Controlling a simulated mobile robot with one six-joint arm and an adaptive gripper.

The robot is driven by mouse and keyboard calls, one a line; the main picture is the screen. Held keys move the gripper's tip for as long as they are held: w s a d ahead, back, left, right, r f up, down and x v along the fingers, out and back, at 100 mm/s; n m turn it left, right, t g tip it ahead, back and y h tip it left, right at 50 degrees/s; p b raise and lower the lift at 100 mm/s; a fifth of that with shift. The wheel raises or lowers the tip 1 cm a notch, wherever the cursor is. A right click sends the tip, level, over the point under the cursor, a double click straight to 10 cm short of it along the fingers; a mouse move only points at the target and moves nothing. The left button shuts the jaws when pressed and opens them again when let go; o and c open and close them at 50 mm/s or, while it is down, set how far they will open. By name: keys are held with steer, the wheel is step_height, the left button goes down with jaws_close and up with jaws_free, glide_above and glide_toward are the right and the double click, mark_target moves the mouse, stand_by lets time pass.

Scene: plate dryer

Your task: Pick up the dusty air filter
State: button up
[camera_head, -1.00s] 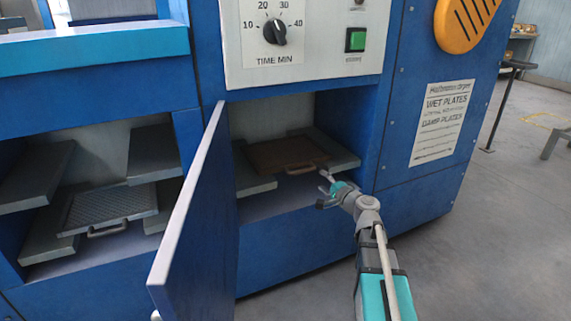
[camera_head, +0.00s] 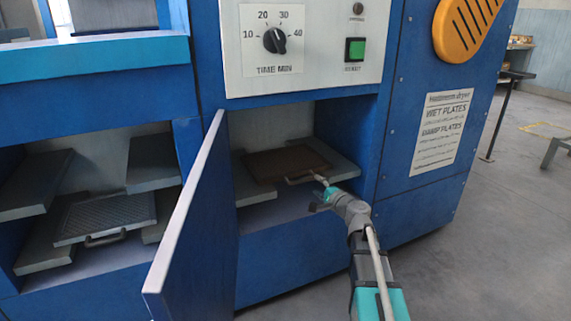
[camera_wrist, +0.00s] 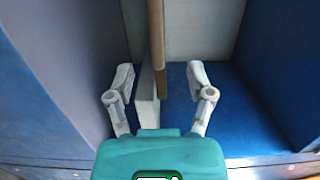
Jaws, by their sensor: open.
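The dusty air filter (camera_head: 285,163) is a flat brown panel lying in the open compartment with a grey handle (camera_head: 300,181) at its front edge. In the wrist view its brown edge (camera_wrist: 156,45) runs between my fingers, with a pale block, perhaps the handle, beside it. My gripper (camera_head: 319,190) is at the compartment's mouth, close to the handle. In the wrist view my gripper (camera_wrist: 160,85) has its two fingers spread, one on each side of the filter's edge. I cannot tell whether either finger touches it.
The open blue door (camera_head: 190,220) stands left of the compartment. Grey ledges (camera_head: 338,167) flank the filter. A clean grey filter (camera_head: 105,217) with a handle lies in the left compartment. Above are a timer knob (camera_head: 275,40) and a green button (camera_head: 355,49).

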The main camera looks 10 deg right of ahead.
mark_target(302, 174)
steer(key=shift+x, duration=2.3)
steer(key=shift+s, duration=0.1)
steer(key=shift+x, duration=2.65)
steer(key=shift+d+f, duration=0.1)
jaws_close()
